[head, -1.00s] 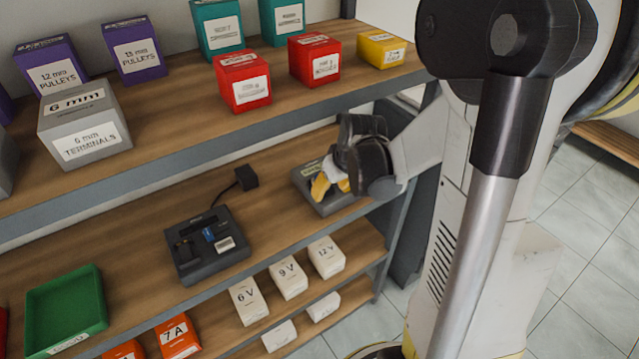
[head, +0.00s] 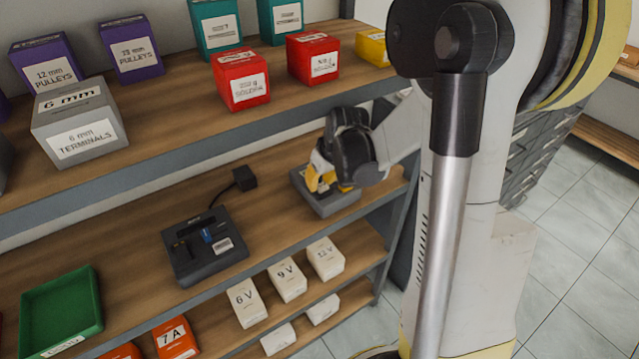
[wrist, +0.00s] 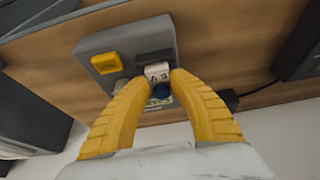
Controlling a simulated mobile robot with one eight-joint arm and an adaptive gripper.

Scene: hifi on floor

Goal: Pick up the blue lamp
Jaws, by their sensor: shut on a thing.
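My gripper (head: 318,184) is low over a grey box (head: 328,203) on the middle shelf. In the wrist view its yellow fingers (wrist: 163,78) are closed on a small piece. The blue lamp (wrist: 161,91) shows as a rounded blue patch between the fingers. A small white block with dark lettering (wrist: 158,71) sits right beside it; I cannot tell if the two are one part. The grey box in the wrist view (wrist: 118,42) also carries a yellow block (wrist: 107,63) and a dark block (wrist: 154,57). The fingers hide much of the lamp.
A dark device with a small blue part (head: 205,250) and a black adapter (head: 245,178) lie left on the same shelf. The upper shelf holds red boxes (head: 312,60) overhead. White boxes (head: 287,280) and a green tray (head: 60,308) are below and left.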

